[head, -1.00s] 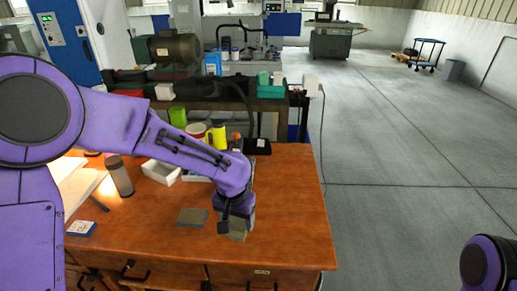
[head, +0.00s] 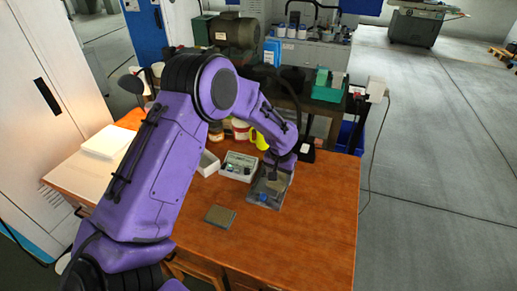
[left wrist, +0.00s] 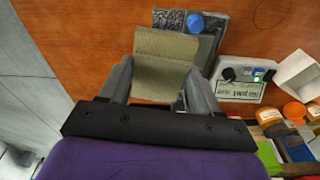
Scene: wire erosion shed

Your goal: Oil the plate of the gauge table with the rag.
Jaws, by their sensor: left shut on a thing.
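My left gripper (head: 277,172) reaches over the wooden desk from the left. In the left wrist view its fingers (left wrist: 155,85) are shut on an olive-beige folded rag (left wrist: 165,62). The rag is over the grey gauge table plate (left wrist: 208,45) and hides much of it; whether it touches is unclear. A blue knob or cap (left wrist: 195,22) sits on the plate beside the rag. In the head view the plate (head: 257,188) lies under the gripper, with the blue piece (head: 263,198) at its near side. My right gripper is out of view.
An olive-grey block (head: 220,216) lies on the desk left of the plate. A grey box with a label (head: 238,167) and an open white box (head: 208,163) stand close behind it. Bottles and jars (head: 240,129) are further back. The desk's right side is clear.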

